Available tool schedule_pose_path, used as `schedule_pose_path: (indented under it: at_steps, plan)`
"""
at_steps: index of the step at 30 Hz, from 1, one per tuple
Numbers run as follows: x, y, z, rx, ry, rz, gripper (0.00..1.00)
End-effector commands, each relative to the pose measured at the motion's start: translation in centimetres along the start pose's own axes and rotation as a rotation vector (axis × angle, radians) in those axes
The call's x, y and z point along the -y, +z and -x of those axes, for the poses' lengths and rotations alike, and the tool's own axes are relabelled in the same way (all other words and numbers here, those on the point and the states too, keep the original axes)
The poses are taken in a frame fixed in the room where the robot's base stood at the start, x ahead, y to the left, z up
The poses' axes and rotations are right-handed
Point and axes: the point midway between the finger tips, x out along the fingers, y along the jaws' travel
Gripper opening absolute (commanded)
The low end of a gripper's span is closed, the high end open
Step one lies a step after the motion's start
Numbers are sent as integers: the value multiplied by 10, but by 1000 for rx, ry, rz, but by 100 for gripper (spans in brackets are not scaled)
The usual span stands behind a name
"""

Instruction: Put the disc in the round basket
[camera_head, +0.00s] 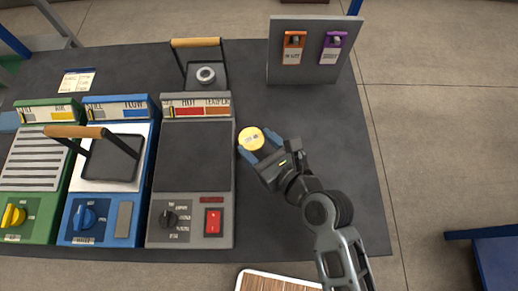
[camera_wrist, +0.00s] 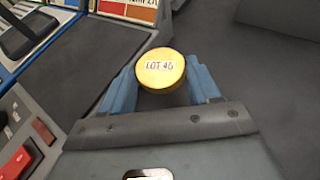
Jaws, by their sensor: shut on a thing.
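A yellow disc (camera_head: 251,138) is held between the blue fingers of my gripper (camera_head: 259,148), above the dark table to the right of the grey unit. In the wrist view the disc (camera_wrist: 160,70) sits between both fingertips (camera_wrist: 162,84), its face marked with a "LOT" label. Two baskets with wooden handles show in the head view. One dark basket (camera_head: 111,166) rests on the blue unit and looks empty. The other basket (camera_head: 217,86) stands at the back of the table with a grey ring-shaped piece (camera_head: 205,74) in it. Both look square-cornered; I see no clearly round one.
Green (camera_head: 35,165), blue (camera_head: 87,220) and grey (camera_head: 192,150) units stand side by side on the left of the table (camera_head: 300,120). A grey panel (camera_head: 313,65) with orange (camera_head: 293,48) and purple (camera_head: 332,48) tags stands at the back right. Table between is bare.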

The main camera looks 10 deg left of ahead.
Motion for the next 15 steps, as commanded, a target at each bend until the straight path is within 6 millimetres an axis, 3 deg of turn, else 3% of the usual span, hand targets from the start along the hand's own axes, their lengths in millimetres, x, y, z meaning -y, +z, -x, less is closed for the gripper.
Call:
schedule_pose_path:
  at_steps: [9,15]
  plan:
    - [-1,-32,-15,1,3,-1,0]
    - [0,-36,-16,2,0,0,0]
